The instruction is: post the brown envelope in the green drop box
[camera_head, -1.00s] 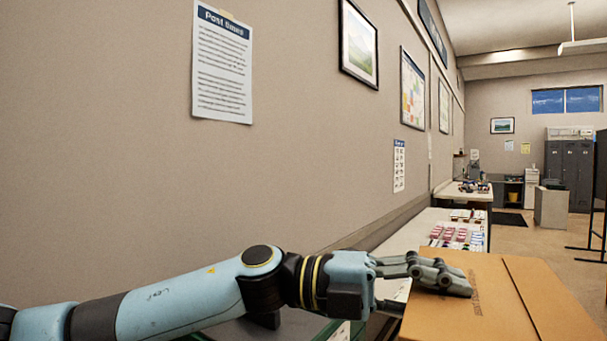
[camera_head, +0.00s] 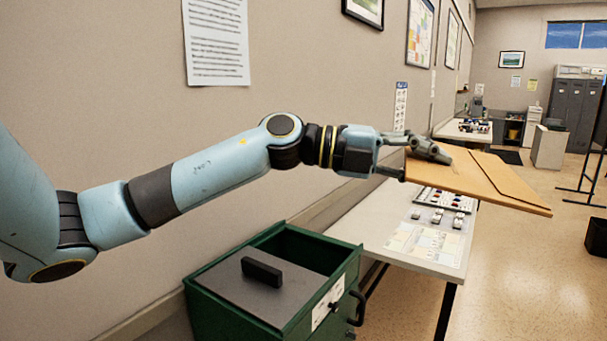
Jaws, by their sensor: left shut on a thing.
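My left gripper (camera_head: 418,158) is shut on the left edge of the brown envelope (camera_head: 480,172). It holds the envelope nearly flat in the air, in front of the white table. The green drop box (camera_head: 275,292) stands low at the bottom centre, against the wall. Its top has a grey panel with a black handle (camera_head: 262,271), and a dark gap shows behind the panel. The box's front has a white label and a black handle. The envelope is above and to the right of the box, apart from it. My right gripper is not in view.
The white table (camera_head: 375,228) with cards and small items stands along the wall, just right of the drop box. More furniture and grey lockers (camera_head: 574,112) are far back. A dark bin (camera_head: 597,237) stands at the right edge.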

